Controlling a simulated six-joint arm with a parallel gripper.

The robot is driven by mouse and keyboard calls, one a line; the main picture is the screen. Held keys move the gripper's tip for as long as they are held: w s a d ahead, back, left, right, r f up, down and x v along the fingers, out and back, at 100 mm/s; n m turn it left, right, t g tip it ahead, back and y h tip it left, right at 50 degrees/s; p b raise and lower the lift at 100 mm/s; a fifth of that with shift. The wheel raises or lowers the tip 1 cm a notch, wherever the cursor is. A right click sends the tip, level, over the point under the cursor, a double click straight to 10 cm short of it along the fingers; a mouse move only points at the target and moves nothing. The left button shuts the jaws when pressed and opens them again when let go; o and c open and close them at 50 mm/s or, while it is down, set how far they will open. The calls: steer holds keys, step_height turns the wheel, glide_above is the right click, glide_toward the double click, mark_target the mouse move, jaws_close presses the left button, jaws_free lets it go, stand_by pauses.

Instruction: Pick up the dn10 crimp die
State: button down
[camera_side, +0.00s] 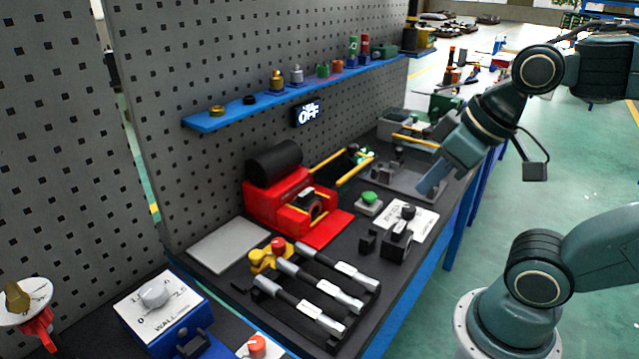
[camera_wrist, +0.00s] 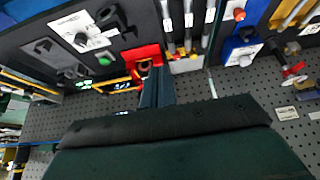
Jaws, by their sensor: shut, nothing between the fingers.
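I cannot tell which part is the dn10 crimp die, as no such label is legible. Small parts stand on the blue shelf (camera_side: 228,119) on the pegboard: a yellow ring (camera_side: 217,111), a black ring (camera_side: 249,100), a brass-coloured piece (camera_side: 277,81), a silver piece (camera_side: 296,75), and green and red pieces farther right. A red machine (camera_side: 283,205) with a black cylinder and a round opening stands on the bench. My gripper (camera_side: 430,186) is shut and empty, above the bench's right side, well apart from shelf and machine. Its closed fingers show in the wrist view (camera_wrist: 157,88).
Hose pieces (camera_side: 316,279) lie in a dark rack at the front of the bench. A green button (camera_side: 370,198), a black-knobbed block (camera_side: 397,241) and a grey tray (camera_side: 395,178) are near my gripper. A blue control box (camera_side: 160,310) is front left. The floor at right is open.

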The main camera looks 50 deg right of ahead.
stand_by(0.3)
steer(key=c, duration=1.6)
jaws_free()
steer(key=shift+c, duration=0.2)
